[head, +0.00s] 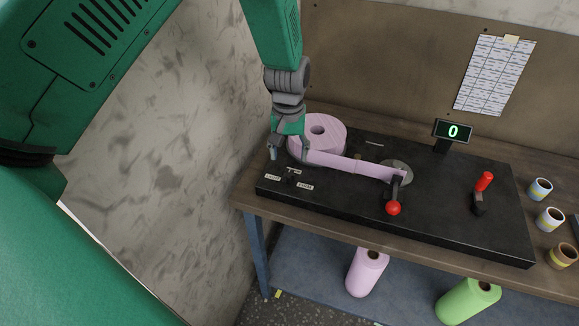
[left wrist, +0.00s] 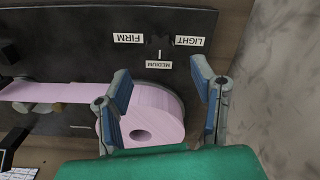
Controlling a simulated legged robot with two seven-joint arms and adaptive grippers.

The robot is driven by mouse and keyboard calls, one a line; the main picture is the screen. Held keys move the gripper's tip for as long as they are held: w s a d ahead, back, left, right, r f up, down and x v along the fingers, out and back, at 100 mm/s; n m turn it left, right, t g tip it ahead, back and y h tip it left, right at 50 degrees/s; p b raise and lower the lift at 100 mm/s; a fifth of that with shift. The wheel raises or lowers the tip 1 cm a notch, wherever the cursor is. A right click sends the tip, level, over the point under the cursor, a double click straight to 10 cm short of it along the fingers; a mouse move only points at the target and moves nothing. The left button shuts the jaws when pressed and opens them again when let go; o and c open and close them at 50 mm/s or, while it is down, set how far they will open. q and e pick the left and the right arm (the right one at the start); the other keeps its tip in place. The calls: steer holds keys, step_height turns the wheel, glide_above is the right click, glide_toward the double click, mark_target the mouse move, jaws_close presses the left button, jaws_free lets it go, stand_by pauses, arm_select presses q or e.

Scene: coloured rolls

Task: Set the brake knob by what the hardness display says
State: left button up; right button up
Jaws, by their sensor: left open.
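The hardness display (head: 453,131) stands at the back of the black machine and shows a green 0. The dark brake knob (head: 290,178) is at the machine's front left, among the labels LIGHT (head: 272,178), MEDIUM and FIRM (head: 305,186). The left wrist view shows the knob (left wrist: 160,45) as a dark shape; I cannot tell its setting. My left gripper (head: 288,153) is open, pointing down above and behind the knob, in front of the pink roll (head: 321,129). In the left wrist view its fingers (left wrist: 162,78) stand apart, short of the knob. My right gripper is out of view.
A pink strip (head: 345,164) runs from the roll to a spindle beside a red-balled crank (head: 393,208). A red-handled lever (head: 484,182) stands to the right. Small rolls (head: 540,189) line the right edge. Pink and green rolls (head: 468,301) are on the lower shelf.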

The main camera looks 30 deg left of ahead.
mark_target(289, 171)
arm_select(q)
step_height(289, 171, up, 4)
steer(key=shift+r, duration=0.1)
stand_by(0.4)
steer(key=shift+m+y, duration=0.3)
steer(key=shift+m, duration=0.2)
steer(key=s+f, duration=0.2)
steer(key=f, duration=0.1)
steer(key=s+f, duration=0.5)
steer(key=f, duration=0.1)
steer(key=shift+s+a+f, duration=0.25)
steer(key=shift+a, duration=0.1)
steer(key=s+d+f+m, duration=0.1)
steer(key=s+f, duration=0.2)
steer(key=s, duration=0.5)
steer(key=s+d+f+m, duration=0.1)
steer(key=s+f+m, duration=0.15)
steer(key=s, duration=0.65)
steer(key=s+d+f+m, duration=0.1)
steer(key=s+f, duration=0.3)
steer(key=s, duration=0.4)
step_height(289, 171, down, 14)
steer(key=w+d+b, duration=0.1)
steer(key=w+b, duration=0.1)
steer(key=b, duration=1.2)
steer(key=shift+r+m+t, duration=0.2)
steer(key=shift+m+t, duration=0.1)
steer(key=shift+m, duration=0.05)
